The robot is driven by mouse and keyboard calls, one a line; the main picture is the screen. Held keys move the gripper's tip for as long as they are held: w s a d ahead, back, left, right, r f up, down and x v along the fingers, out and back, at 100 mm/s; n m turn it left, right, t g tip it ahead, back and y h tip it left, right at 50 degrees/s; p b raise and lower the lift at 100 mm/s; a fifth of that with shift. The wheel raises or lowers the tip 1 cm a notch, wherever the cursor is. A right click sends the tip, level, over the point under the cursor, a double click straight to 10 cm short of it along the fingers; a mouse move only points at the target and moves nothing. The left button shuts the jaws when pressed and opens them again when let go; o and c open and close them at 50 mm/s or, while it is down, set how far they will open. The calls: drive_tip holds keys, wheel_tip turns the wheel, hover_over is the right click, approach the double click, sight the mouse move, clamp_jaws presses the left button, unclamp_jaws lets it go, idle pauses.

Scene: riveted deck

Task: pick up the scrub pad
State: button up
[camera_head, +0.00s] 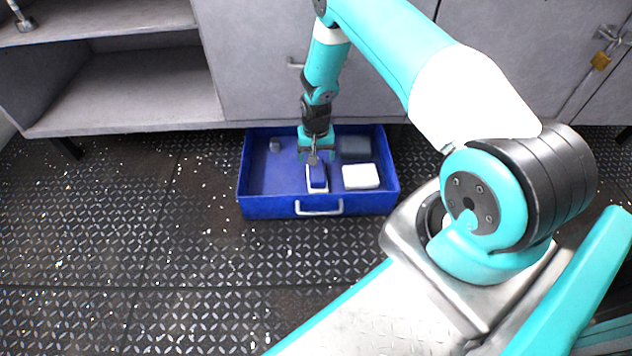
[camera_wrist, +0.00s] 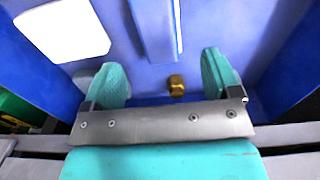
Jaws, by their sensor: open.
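A blue block with a white base (camera_head: 317,178), which I take to be the scrub pad, lies in the blue drawer (camera_head: 270,207). In the wrist view the blue block (camera_wrist: 152,28) is at the top middle, beyond the fingertips and partly cut off by the frame. My gripper (camera_head: 315,155) hangs low over the drawer, at the far end of this block. In the wrist view my gripper (camera_wrist: 170,78) is open, with nothing held between its two teal fingers.
A white block (camera_head: 360,176) lies right of the blue one, with a dark grey block (camera_head: 355,147) behind it. A small grey piece (camera_head: 275,145) lies at the back left. The drawer walls surround everything. Grey cabinets (camera_head: 260,60) stand behind.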

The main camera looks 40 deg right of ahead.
sight(317, 168)
wheel_tip(317, 168, down, 3)
drive_tip(key=shift+f+b, duration=0.15)
drive_tip(key=shift+b, duration=0.45)
drive_tip(key=f+b, duration=0.4)
drive_tip(key=f, duration=0.1)
drive_tip(key=shift+w+d+f+b, duration=0.15)
drive_tip(key=shift+w+d+b, duration=0.15)
drive_tip(key=shift+d+b, duration=0.05)
drive_tip(key=c, duration=1)
